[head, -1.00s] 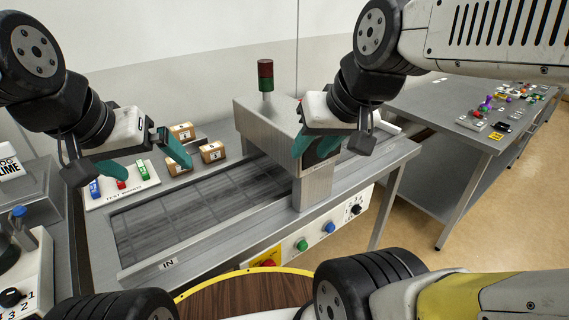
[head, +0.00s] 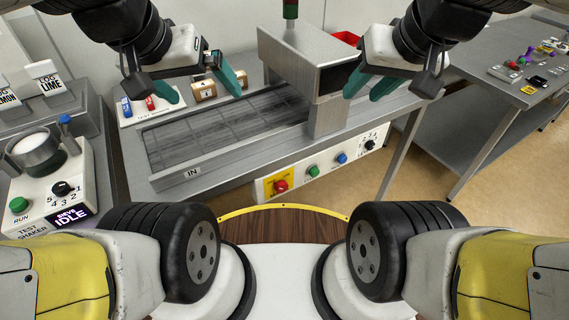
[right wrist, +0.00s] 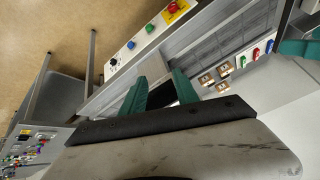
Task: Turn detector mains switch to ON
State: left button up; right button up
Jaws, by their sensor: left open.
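No switch that I can read as the detector mains switch shows. The metal detector hood (head: 305,55) spans the conveyor (head: 228,128), with a front panel (head: 325,166) carrying a red button on yellow, green and blue buttons and a black knob (head: 369,144). My left gripper (head: 205,90) is open and empty above the far left part of the conveyor. My right gripper (head: 371,87) is open and empty in front of the hood's right side. In the right wrist view its two teal fingers (right wrist: 160,93) are apart, with the front panel (right wrist: 143,38) beyond them.
Small cartons (head: 203,91) and a tray with coloured blocks (head: 150,106) lie behind the conveyor. A test shaker (head: 45,190) with an IDLE display stands at left. A side table (head: 500,95) with small parts is at right. Floor is clear between the tables.

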aim_at(281, 186)
jog(key=k+l+z, duration=0.15)
jog(key=k+l, duration=0.7)
